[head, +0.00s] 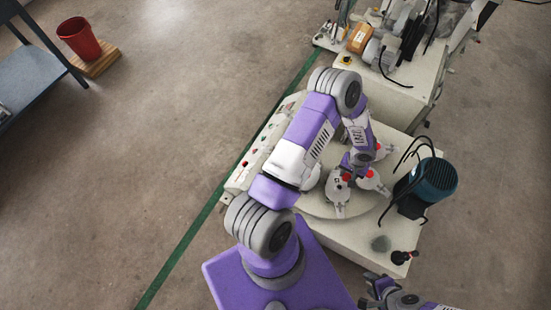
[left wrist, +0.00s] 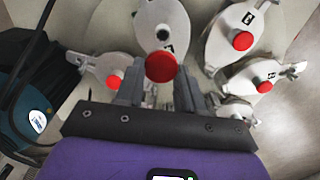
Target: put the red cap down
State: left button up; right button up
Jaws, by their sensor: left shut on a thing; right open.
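The red cap (left wrist: 160,67) is between the fingertips of my left gripper (left wrist: 159,88) in the left wrist view. My left gripper is shut on it, over the machine's round plate. Just beyond it, a white holder (left wrist: 148,14) shows a bare dark hole in its top. Other white holders around it, such as the one at upper right (left wrist: 230,27), carry red caps. In the head view my left gripper (head: 358,167) is above the holders, and I cannot tell the held cap from the others there. My right gripper (head: 366,290) is open and empty at the bottom edge.
A blue motor (head: 437,177) with black cables stands right of the round plate (head: 313,203). Another machine (head: 400,95) stands behind.

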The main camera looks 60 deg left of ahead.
pick_arm(q)
jog(key=s+d+r+m, duration=0.1)
jog(key=d+r+m, duration=0.1)
jog(key=r, duration=0.6)
jog(key=d+r+m, duration=0.2)
jog(key=d+r, duration=0.1)
jog(key=r, duration=0.4)
jog(key=s+a+f+n, duration=0.1)
jog(key=s+a+f, duration=0.2)
jog(key=a+f, duration=0.7)
jog(key=n, duration=0.3)
send_over(253, 180)
jog(key=d, duration=0.2)
jog(key=f, duration=1.2)
jog(key=f+b, duration=0.1)
jog(key=f, duration=1.1)
jog(key=shift+s+a+f, duration=0.2)
jog(key=shift+f, duration=0.1)
notch_tip(253, 180, down, 4)
jog(key=shift+f+b, duration=0.15)
jog(key=shift+b, duration=0.75)
